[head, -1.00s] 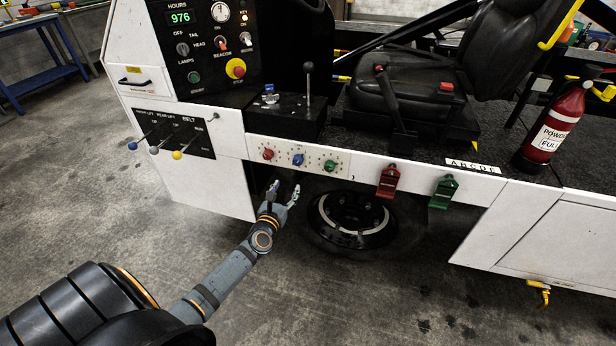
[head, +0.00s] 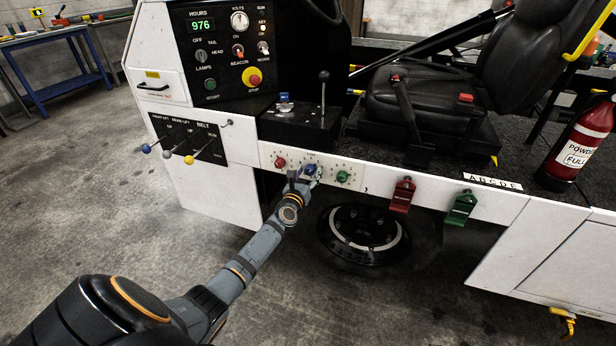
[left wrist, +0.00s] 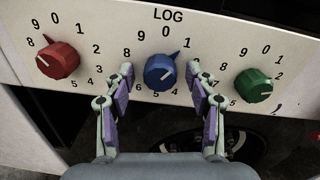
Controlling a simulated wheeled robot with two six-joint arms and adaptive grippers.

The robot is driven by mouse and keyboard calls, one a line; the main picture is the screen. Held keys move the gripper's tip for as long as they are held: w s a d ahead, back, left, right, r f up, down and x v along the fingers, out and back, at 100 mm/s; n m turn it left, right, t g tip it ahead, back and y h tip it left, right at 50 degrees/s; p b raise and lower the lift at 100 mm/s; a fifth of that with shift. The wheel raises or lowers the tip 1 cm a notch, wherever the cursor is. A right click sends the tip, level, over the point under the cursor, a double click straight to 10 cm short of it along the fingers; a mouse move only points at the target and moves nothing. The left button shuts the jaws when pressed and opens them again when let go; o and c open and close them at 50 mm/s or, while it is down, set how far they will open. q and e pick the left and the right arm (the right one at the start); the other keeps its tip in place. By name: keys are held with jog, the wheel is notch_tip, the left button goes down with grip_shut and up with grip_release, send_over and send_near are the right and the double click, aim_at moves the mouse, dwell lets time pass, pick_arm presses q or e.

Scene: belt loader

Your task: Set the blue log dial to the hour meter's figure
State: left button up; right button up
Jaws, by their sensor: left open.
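The hour meter (head: 201,25) on the dark console reads 976 in green. The blue dial (left wrist: 160,72) is the middle of three on the white LOG panel, with figures around it. In the head view the blue dial (head: 311,169) is partly covered by my left gripper (head: 303,174). In the left wrist view my left gripper (left wrist: 161,76) is open, one finger on each side of the blue dial, with gaps between fingers and dial. My right gripper is out of view.
A red dial (left wrist: 58,60) is left of the blue one and a green dial (left wrist: 253,86) right of it, both near the fingers. Red (head: 402,195) and green (head: 461,208) latches hang further right. Three levers (head: 188,159) stand out at the left. A wheel (head: 362,235) is below.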

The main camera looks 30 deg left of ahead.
pick_arm(q)
jog(key=c, duration=1.2)
jog(key=shift+o, duration=0.2)
jog(key=shift+m, duration=0.3)
